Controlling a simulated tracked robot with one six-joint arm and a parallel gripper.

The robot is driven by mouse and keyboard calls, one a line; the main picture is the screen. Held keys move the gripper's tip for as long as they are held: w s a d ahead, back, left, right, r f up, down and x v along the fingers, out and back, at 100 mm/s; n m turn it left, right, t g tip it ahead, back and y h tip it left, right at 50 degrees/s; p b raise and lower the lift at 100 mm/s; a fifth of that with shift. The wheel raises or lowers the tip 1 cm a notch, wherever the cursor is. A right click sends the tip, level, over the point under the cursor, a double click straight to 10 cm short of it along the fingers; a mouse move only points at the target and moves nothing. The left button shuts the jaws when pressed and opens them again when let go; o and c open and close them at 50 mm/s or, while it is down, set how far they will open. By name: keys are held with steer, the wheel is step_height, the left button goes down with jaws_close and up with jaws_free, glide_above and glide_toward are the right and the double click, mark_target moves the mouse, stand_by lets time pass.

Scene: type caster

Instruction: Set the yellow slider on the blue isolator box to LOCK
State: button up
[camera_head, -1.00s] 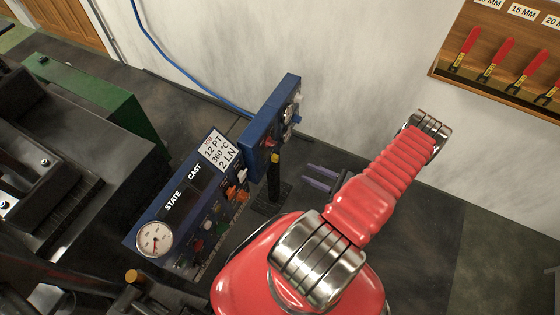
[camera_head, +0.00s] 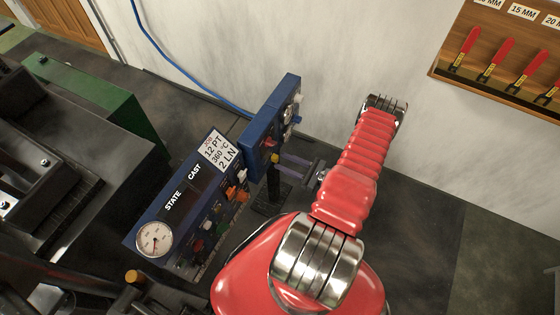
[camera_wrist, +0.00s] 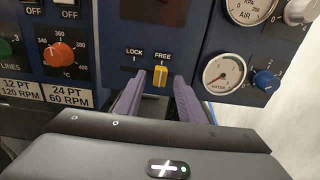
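The blue isolator box (camera_head: 262,128) stands against the wall in the head view, and its front fills the upper part of the wrist view (camera_wrist: 195,45). The yellow slider (camera_wrist: 160,76) shows in the wrist view below the FREE label, at the right of the slot; LOCK is printed to its left. My gripper (camera_wrist: 158,80) is open, its two purple fingers one on each side of the slider in the picture. I cannot tell whether the tips reach past it or touch it. In the head view my gripper (camera_head: 294,166) points left at the box.
A water gauge (camera_wrist: 223,73) and a blue knob (camera_wrist: 264,80) sit right of the slider. An orange dial (camera_wrist: 59,54) is at the left. In the head view, a black post with a yellow top (camera_head: 274,172) stands close to my fingers.

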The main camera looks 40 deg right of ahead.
mark_target(275, 158)
steer(key=shift+x, duration=1.1)
jaws_close()
